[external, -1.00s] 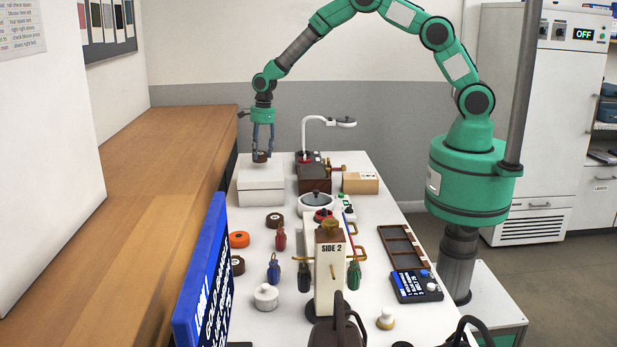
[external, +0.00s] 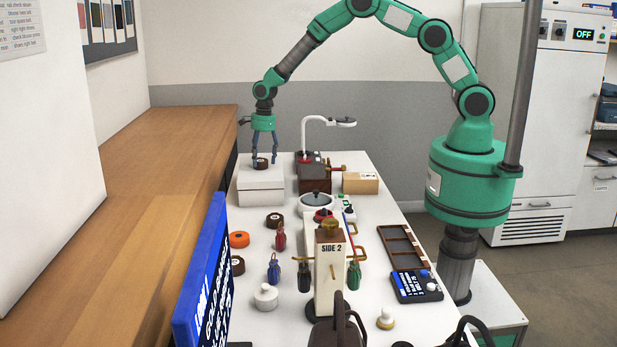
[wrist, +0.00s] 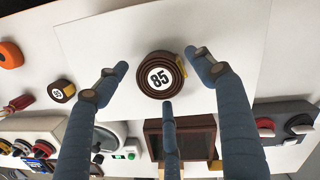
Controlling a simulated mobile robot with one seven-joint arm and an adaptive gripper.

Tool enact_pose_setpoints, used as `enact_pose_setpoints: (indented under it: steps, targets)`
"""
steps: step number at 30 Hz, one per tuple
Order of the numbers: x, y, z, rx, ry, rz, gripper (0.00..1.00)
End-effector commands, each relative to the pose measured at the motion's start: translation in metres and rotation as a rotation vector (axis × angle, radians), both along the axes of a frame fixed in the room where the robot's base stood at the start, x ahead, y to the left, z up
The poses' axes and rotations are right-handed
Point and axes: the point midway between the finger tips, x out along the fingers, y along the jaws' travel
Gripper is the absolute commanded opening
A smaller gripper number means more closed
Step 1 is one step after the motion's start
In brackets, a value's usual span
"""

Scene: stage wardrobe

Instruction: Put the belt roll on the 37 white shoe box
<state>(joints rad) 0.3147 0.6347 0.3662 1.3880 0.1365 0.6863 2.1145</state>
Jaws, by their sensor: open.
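A dark brown belt roll (external: 262,163) lies on the lid of a white shoe box (external: 261,186) at the far left of the table. In the wrist view the roll (wrist: 161,76) is marked 85 and lies flat on the white lid (wrist: 90,32); no number on the box is readable. My gripper (external: 264,160) is directly above the box. Its fingers (wrist: 158,82) are spread around the roll, apart from it, and hold nothing.
Other rolls lie on the table: a brown one (external: 275,220), an orange one (external: 239,239) and another brown one (external: 237,265). A white lamp (external: 304,135) and a brown box (external: 314,180) stand right of the shoe box. A SIDE 2 stand (external: 330,275) rises in front.

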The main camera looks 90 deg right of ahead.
Motion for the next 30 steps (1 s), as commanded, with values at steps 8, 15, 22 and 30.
enact_pose_setpoints:
  steps: [8,15,22,30]
  targets:
    - [0.0,0.0,0.005,-0.001,-0.001,0.0,0.68]
    - [-0.002,-0.002,0.03,-0.001,-0.002,0.0,0.68]
    - [-0.005,-0.004,0.067,-0.001,-0.002,0.001,0.68]
    - [-0.01,-0.006,0.106,0.0,0.0,0.0,0.68]
